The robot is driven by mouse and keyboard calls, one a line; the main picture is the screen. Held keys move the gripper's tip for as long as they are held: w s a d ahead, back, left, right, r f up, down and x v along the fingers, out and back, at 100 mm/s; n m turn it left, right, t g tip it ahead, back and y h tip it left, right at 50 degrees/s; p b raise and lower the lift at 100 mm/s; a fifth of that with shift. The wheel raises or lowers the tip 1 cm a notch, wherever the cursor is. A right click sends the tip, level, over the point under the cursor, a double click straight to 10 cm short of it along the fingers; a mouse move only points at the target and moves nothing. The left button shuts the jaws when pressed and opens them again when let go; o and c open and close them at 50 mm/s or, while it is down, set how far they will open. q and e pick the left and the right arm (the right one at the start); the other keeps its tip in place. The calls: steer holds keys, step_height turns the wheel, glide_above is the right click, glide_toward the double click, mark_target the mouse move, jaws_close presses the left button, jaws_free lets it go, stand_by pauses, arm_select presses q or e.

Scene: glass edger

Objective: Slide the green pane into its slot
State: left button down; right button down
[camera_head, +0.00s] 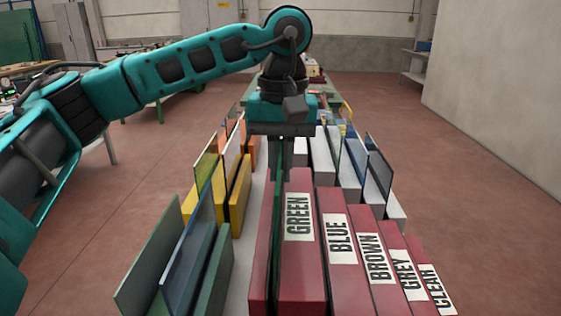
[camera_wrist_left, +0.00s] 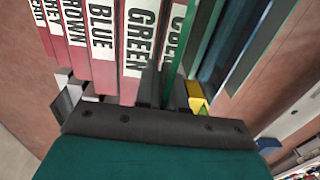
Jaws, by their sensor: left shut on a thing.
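The green pane (camera_head: 276,215) stands upright, edge-on, in the middle of the head view. Its lower part lies along the left side of the red block labelled GREEN (camera_head: 299,255), with a narrow red strip (camera_head: 261,240) on its other side. My left gripper (camera_head: 281,165) reaches down from above and is shut on the pane's far part. The left wrist view shows the green pane (camera_wrist_left: 181,55) rising from between the dark fingers (camera_wrist_left: 163,92), close to the GREEN block (camera_wrist_left: 136,50). The pane's bottom edge is hidden, so its depth in the gap cannot be told. My right gripper is out of view.
Red blocks labelled BLUE (camera_head: 341,245), BROWN (camera_head: 377,262), GREY (camera_head: 403,270) and CLEAR (camera_head: 435,285) step down to the right. Panes in green (camera_head: 150,265) and yellow (camera_head: 240,195) holders stand close on the left. White holders with panes (camera_head: 350,175) stand behind right.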

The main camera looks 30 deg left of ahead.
arm_select(q)
steer(key=c, duration=1.1)
jaws_free()
steer(key=shift+f, duration=0.1)
steer(key=shift+c, duration=0.2)
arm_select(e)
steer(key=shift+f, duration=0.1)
